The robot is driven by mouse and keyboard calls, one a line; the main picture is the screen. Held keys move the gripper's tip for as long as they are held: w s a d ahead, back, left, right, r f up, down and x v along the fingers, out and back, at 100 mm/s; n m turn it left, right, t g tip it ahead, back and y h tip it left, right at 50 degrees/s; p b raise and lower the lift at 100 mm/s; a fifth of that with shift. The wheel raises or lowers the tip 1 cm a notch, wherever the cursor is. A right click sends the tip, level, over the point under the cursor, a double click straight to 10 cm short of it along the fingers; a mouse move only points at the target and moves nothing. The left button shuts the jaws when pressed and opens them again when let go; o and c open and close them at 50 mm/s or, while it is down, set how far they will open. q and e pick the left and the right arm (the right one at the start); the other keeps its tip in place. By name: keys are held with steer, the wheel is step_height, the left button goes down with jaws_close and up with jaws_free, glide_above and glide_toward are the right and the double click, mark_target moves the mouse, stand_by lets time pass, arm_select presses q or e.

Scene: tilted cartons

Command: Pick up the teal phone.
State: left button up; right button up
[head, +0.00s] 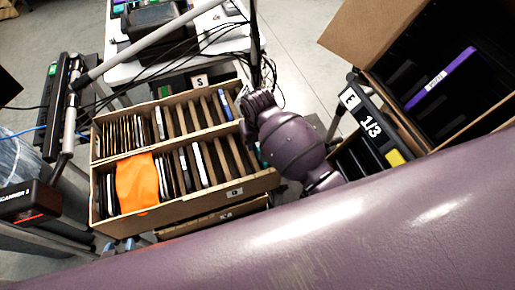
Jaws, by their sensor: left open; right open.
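I cannot make out a teal phone for certain; a small teal patch (264,156) shows beside my wrist, partly hidden by it. Several thin phone-like items stand on edge in the slots of a divided cardboard carton (207,201) at centre left. My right gripper (257,101) is at the carton's upper right corner, beyond the purple wrist, and appears empty. Its finger tips are small and dark against the cables behind. Its arm runs back behind a large purple link of mine across the lower right. My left gripper does not show.
An orange cloth (136,184) covers part of the carton's left front. A scanner (28,203) and its pole stand at left. A white table (190,37) with devices and cables is behind.

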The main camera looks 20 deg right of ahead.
steer(key=shift+f, duration=0.55)
jaws_close()
steer(key=shift+w+r, duration=0.1)
steer(key=shift+r, duration=0.05)
